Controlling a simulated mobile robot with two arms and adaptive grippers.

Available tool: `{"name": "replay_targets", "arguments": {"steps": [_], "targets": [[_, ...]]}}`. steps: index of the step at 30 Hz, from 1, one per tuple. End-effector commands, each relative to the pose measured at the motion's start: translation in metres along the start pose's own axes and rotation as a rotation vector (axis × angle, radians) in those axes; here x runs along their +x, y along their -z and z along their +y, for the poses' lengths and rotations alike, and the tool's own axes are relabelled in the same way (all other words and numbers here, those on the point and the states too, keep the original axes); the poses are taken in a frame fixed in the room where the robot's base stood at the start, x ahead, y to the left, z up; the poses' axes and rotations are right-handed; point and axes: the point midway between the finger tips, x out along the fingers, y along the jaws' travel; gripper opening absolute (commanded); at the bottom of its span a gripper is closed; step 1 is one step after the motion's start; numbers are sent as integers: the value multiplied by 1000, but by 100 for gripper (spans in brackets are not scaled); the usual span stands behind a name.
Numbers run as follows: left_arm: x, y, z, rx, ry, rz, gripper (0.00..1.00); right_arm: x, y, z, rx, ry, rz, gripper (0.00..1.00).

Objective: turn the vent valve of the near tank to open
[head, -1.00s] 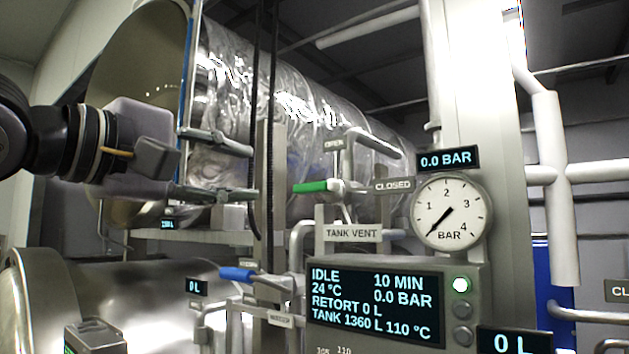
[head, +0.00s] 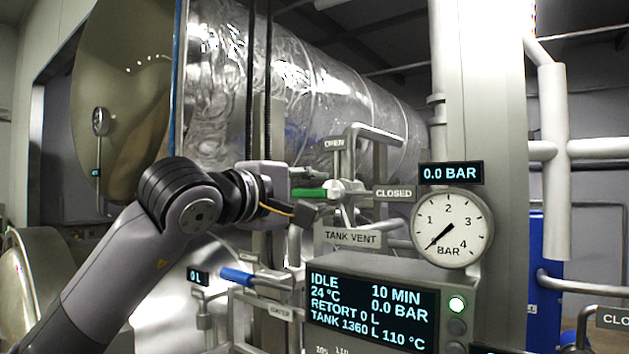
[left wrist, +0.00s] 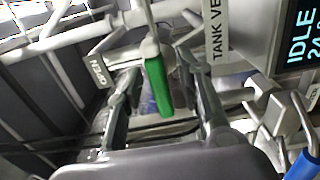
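The vent valve has a green-sleeved lever (head: 310,193) that points left from its body, above the TANK VENT plate (head: 351,237). The OPEN tag (head: 335,144) is above it and the CLOSED tag (head: 394,193) is to its right. My left gripper (head: 306,194) is at the lever's free end, fingers apart. In the left wrist view the green lever (left wrist: 158,88) lies between the two open fingers (left wrist: 160,75), with visible gaps on both sides. The OPEN tag (left wrist: 98,72) shows at left there. My right gripper is not in view.
A blue-handled valve (head: 236,277) sits lower left of the vent. The display panel (head: 371,311) and the pressure gauge (head: 452,229) are close on the right. Vertical posts and pipes surround the valve. The large foil-clad tank (head: 330,85) is behind.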

Motion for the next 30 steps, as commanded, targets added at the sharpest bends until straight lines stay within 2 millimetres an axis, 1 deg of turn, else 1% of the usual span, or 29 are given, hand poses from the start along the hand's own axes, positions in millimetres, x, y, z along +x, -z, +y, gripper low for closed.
{"name": "replay_targets", "arguments": {"steps": [9,24,30], "targets": [[3,0,0,0,0,1,33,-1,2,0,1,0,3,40],[2,0,0,0,0,1,0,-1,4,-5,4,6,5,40],[2,0,-1,0,1,1,0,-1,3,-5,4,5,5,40]]}}
